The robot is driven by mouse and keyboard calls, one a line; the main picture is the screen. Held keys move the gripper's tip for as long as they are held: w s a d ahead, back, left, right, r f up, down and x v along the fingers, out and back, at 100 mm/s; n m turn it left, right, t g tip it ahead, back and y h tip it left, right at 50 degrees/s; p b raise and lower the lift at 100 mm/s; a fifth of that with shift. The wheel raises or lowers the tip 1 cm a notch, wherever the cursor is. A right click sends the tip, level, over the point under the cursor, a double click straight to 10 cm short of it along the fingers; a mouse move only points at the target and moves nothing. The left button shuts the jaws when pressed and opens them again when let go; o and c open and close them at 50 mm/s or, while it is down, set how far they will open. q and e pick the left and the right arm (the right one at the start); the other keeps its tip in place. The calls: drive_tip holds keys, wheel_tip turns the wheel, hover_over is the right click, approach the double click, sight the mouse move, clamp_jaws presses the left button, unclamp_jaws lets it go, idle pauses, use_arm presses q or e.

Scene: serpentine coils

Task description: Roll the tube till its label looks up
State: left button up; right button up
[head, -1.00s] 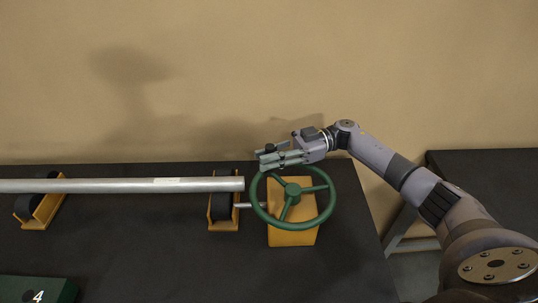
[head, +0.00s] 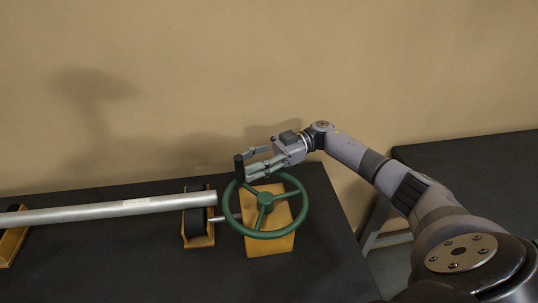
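The long silver tube (head: 90,212) lies level on roller stands at the left. A pale label patch (head: 136,203) shows on its upper, camera-facing side; its exact angle is too small to tell. A green handwheel (head: 265,198) is mounted at an orange block, right of the tube's end. An upright black handle (head: 239,168) stands at the wheel's upper-left rim. My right gripper (head: 250,162) is open above the wheel's far rim, fingers spread. The lower finger reaches close to the handle; whether they touch I cannot tell. My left gripper is out of view.
The orange-and-black roller stand (head: 198,215) holds the tube's right end; another (head: 12,238) stands at the left edge. The orange block (head: 270,242) stands under the wheel. The dark table (head: 120,265) is clear in front. Another dark table (head: 480,165) stands at the right.

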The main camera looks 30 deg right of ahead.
drive_tip(key=d, duration=0.8)
drive_tip(key=shift+s+d, duration=0.3)
drive_tip(key=shift+d, duration=0.05)
